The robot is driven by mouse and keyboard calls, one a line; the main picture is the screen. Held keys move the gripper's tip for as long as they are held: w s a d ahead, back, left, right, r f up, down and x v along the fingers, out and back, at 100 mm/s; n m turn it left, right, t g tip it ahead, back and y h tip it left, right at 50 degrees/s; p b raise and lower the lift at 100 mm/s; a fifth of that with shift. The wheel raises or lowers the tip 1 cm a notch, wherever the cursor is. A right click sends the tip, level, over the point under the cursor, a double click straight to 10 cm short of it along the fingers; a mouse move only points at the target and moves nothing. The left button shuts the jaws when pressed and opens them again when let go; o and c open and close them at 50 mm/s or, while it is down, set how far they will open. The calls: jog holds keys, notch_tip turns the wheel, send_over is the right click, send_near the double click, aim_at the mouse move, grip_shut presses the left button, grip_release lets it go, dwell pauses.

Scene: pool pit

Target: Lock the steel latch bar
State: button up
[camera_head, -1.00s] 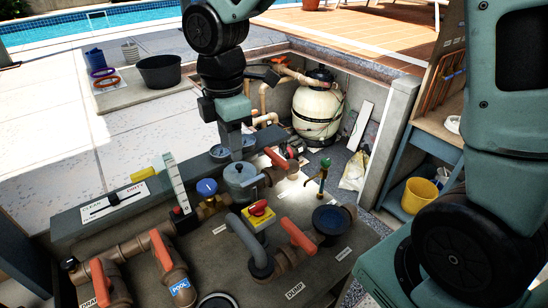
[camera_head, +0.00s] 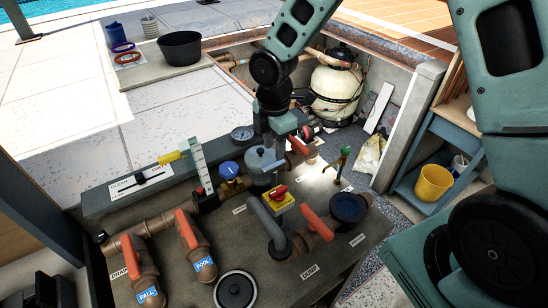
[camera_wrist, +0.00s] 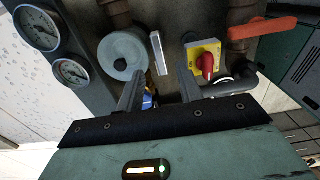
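In the wrist view a short, bright steel bar (camera_wrist: 158,53), which looks like the latch bar, stands beside a round grey lid (camera_wrist: 122,52) with a dark knob. My gripper (camera_wrist: 158,84) is open, with its two dark fingers apart and nothing clearly between them. The bar shows just beyond the fingertips, between their lines; I cannot tell whether anything touches. In the head view my gripper (camera_head: 279,141) points down over the grey pot (camera_head: 263,167). The bar cannot be made out clearly there.
A yellow switch box (camera_wrist: 205,55) with a red knob and a red-orange handle (camera_wrist: 262,28) are close right of the fingers. Two gauges (camera_wrist: 72,72) (camera_wrist: 38,27) are on the left. Red-handled valves (camera_head: 187,229) and a blue-capped valve (camera_head: 230,170) crowd the slab.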

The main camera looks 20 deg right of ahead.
aim_at(274, 165)
notch_tip(274, 165, down, 6)
jog(key=shift+p, duration=0.5)
jog(key=shift+c, duration=0.3)
grip_shut()
